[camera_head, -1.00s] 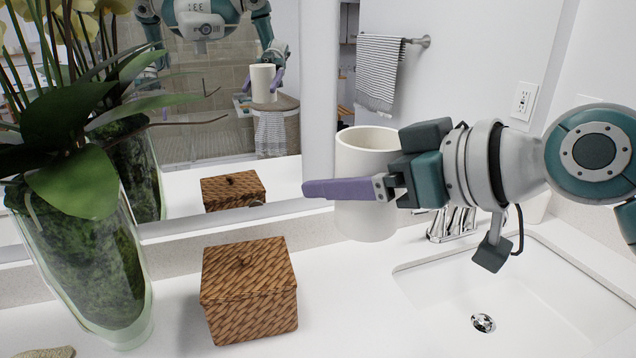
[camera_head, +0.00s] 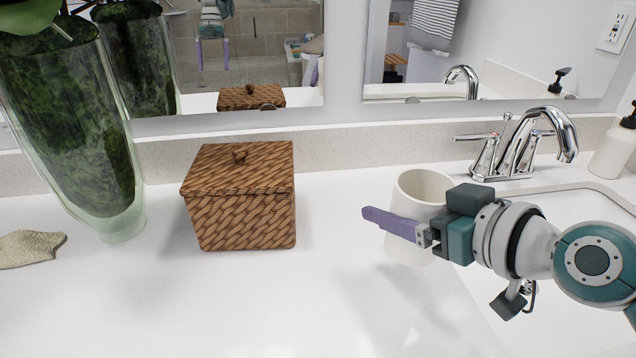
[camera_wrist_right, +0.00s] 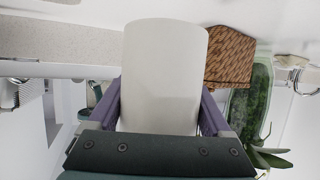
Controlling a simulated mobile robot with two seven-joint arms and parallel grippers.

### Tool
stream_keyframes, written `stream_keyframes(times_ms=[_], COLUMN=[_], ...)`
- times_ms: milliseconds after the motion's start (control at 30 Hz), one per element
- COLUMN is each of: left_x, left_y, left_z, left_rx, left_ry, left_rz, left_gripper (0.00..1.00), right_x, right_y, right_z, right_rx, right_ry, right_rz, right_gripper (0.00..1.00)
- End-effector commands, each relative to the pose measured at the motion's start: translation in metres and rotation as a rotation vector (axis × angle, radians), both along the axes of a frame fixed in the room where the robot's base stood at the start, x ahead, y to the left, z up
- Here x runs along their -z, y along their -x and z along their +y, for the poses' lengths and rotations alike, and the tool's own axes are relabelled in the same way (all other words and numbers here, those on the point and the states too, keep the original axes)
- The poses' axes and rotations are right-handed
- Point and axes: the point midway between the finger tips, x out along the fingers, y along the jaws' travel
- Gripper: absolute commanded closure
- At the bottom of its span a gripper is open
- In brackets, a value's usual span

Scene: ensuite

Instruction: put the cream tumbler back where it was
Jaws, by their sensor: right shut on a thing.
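The cream tumbler (camera_head: 424,207) is upright in my right gripper (camera_head: 388,214), over the counter just left of the sink. One purple finger crosses its near side; the far finger is hidden behind it. In the right wrist view the tumbler (camera_wrist_right: 165,70) fills the space between both fingers (camera_wrist_right: 158,105). Its base is partly hidden by the finger, and I cannot tell for certain whether it touches the counter. My left gripper is not directly in view; the mirror shows a reflected purple-fingered gripper.
A woven lidded box (camera_head: 243,205) stands left of the tumbler, with a glass vase (camera_head: 75,140) beyond it. A stone-like piece (camera_head: 30,248) lies far left. The faucet (camera_head: 515,145), sink (camera_head: 560,320) and soap bottle (camera_head: 612,150) are at right. Counter between box and tumbler is clear.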

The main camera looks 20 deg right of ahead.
Motion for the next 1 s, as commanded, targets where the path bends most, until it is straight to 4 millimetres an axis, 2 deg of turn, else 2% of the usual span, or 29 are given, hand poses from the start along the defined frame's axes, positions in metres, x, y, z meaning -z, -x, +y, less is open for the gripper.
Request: stream_keyframes(times_ms=[33,167,400,833,867,1000], left_x=[0.007,0.011,0.035,0.039,0.039,0.038], left_y=[0.000,0.000,0.000,0.000,0.000,0.000], left_z=[0.000,-0.001,-0.001,0.000,0.000,0.001], left_rx=[-0.001,-0.001,-0.001,0.001,0.001,0.003], left_ry=[0.001,0.002,0.002,0.000,0.000,-0.003], left_rz=[0.000,0.000,0.000,0.001,0.001,0.002], left_gripper=[0.00,0.00,0.00,0.00,0.00,0.00], right_x=[0.010,0.018,0.055,0.060,0.061,0.060], right_y=[0.000,0.000,-0.001,-0.001,0.000,0.000], right_z=[0.000,0.000,0.000,0.000,0.000,0.000], right_rx=[0.000,-0.001,-0.001,0.000,0.000,0.000], right_ry=[0.002,0.000,0.002,0.001,0.001,0.001], right_rz=[-0.001,-0.001,-0.002,-0.002,-0.001,0.000], right_gripper=[1.00,1.00,1.00,1.00,0.16,0.00])
